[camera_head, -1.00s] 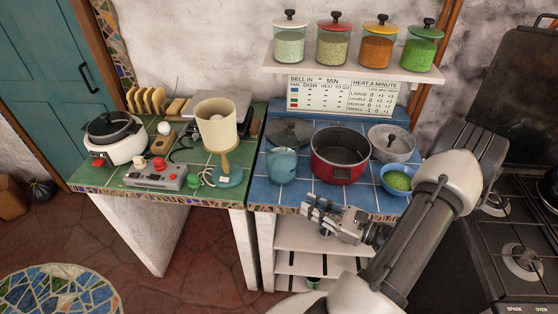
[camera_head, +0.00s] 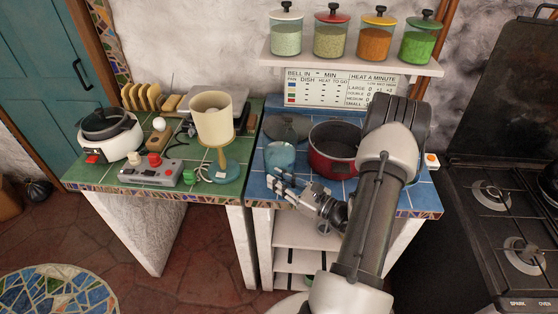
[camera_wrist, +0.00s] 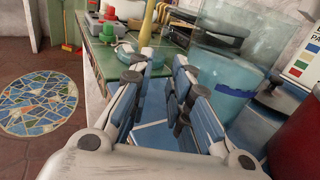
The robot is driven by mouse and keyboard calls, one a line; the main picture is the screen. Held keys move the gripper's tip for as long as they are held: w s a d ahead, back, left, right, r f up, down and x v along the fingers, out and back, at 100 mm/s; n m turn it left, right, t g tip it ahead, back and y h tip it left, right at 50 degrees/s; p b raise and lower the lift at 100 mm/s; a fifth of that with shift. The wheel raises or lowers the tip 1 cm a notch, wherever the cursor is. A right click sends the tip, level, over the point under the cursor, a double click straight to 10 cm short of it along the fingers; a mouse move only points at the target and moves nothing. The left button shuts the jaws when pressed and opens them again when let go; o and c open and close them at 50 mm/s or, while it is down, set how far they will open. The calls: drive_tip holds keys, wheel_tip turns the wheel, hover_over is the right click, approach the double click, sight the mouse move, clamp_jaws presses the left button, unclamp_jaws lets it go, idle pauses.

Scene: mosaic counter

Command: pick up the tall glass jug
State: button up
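The tall glass jug (camera_head: 280,157) stands upright on the blue-tiled counter, left of the red pot. In the wrist view the jug (camera_wrist: 222,80) is clear glass above and blue below, just beyond my right-hand fingers. My gripper (camera_head: 284,187) is at the front edge of the counter, in front of the jug. Its fingers (camera_wrist: 160,95) are spread apart, with blue tile showing between them and nothing held. The jug is to the right of the gap between the fingers. I cannot tell whether a finger touches it.
The red pot (camera_head: 333,160) stands right of the jug, partly behind my arm. A lamp (camera_head: 214,125) and a grey control box (camera_head: 152,172) stand on the green counter to the left. A shelf (camera_head: 350,60) with several jars hangs above. The stove (camera_head: 495,215) is at the right.

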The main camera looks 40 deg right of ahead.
sight(267, 174)
drive_tip(key=w, duration=0.2)
drive_tip(key=w+a+b, duration=0.1)
drive_tip(key=w, duration=0.1)
drive_tip(key=shift+w+r, duration=0.1)
drive_tip(key=shift+c, duration=0.4)
clamp_jaws()
drive_tip(key=shift+d+r, duration=0.1)
drive_tip(key=shift+r, duration=0.05)
idle(0.4)
